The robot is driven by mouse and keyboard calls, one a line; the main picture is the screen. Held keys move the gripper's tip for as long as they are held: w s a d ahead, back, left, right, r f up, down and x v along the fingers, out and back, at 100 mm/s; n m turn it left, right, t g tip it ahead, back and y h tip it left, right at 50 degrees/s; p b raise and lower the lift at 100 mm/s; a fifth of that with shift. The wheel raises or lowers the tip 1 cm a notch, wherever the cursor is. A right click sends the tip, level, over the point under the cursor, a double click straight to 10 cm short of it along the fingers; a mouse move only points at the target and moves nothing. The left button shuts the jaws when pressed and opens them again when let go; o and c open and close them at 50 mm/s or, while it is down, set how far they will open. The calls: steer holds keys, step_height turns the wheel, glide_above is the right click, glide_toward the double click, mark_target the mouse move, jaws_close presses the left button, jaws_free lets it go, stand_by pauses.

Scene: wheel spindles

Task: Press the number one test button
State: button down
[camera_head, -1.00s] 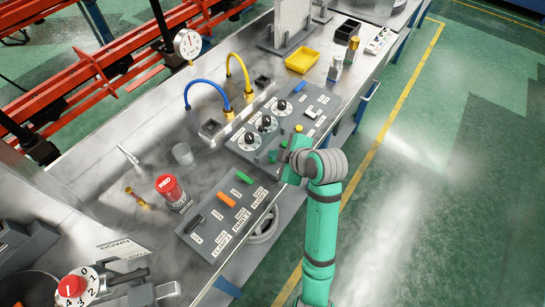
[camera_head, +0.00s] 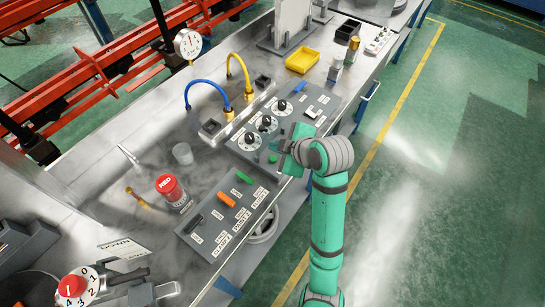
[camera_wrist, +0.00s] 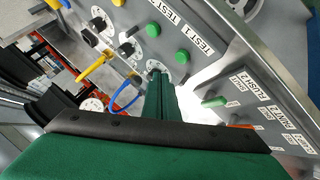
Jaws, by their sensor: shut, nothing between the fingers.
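The dark control panel (camera_head: 246,139) has round dials and a row of test buttons. In the wrist view, a green button (camera_wrist: 182,57) sits beside the TEST 1 label (camera_wrist: 197,37), and another green button (camera_wrist: 152,30) sits beside the TEST 2 label. In the head view, a green button (camera_head: 273,159) shows just left of my gripper (camera_head: 287,147); the gripper covers other buttons. My gripper's green fingers (camera_wrist: 158,75) also show in the wrist view, shut and empty. Their tips appear left of and below the TEST 1 button; contact cannot be told.
A second panel (camera_head: 214,236) with green, orange and black switches lies nearer. A red-capped can (camera_head: 172,190) and a clear cup (camera_head: 182,153) stand left. Blue and yellow hoses (camera_head: 236,62) rise behind the dials. A yellow tray (camera_head: 302,60) is farther back.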

steer(key=shift+r, duration=1.1)
steer(key=shift+w, duration=0.1)
